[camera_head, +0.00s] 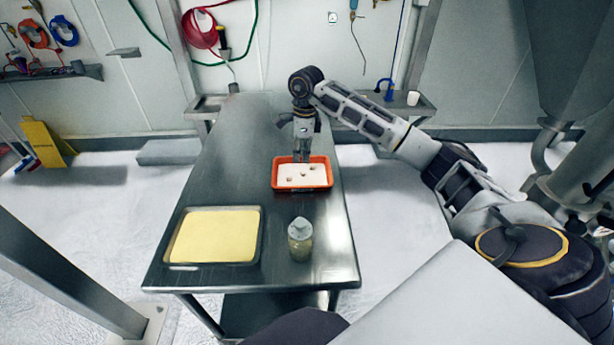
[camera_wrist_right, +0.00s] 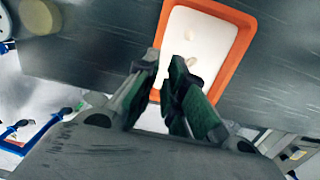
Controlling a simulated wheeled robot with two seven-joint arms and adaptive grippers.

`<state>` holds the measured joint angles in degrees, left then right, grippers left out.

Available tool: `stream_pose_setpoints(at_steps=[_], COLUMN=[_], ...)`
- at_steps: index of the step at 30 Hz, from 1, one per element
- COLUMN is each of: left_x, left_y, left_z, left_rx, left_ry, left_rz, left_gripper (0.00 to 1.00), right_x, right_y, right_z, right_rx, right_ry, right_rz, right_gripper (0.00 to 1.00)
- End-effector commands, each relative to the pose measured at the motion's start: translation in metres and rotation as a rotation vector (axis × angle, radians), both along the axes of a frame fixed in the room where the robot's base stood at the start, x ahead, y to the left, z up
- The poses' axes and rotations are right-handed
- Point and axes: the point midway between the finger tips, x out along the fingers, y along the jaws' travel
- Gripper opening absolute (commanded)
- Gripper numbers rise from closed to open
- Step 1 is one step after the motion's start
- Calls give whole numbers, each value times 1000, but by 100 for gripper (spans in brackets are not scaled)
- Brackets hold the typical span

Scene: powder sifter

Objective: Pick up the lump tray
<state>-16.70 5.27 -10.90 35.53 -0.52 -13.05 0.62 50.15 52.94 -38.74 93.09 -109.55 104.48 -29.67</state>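The lump tray (camera_head: 302,187) is a small orange tray holding white powder with several brownish lumps. It rests on the steel table (camera_head: 240,135), right of its middle. In the right wrist view the tray (camera_wrist_right: 245,40) lies just beyond the fingers. My right gripper (camera_head: 303,158) points down at the tray's far edge. In the wrist view its two green-padded fingers (camera_wrist_right: 166,68) are a little apart, with a narrow gap between the tips. They hide part of the tray's near end in that view. I cannot tell whether they touch the rim. My left gripper is not in view.
A larger tray of yellow powder (camera_head: 215,236) sits at the table's near left. The far left of the table is clear. A white cup (camera_head: 413,98) stands on a wall shelf.

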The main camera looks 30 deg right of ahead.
Motion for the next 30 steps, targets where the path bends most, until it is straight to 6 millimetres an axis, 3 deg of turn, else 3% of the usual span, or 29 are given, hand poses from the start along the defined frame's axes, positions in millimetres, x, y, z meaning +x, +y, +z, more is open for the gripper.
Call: stream_pose_setpoints(at_steps=[19, 30], left_x=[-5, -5], left_y=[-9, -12], left_z=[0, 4], left_rx=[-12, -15], left_ry=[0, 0], left_rz=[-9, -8], left_gripper=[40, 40], right_x=[-8, -8], right_y=[-7, -6], right_z=[0, -36], right_rx=[-74, -72], right_ry=[21, 23], right_rz=[32, 31], right_gripper=[12, 12])
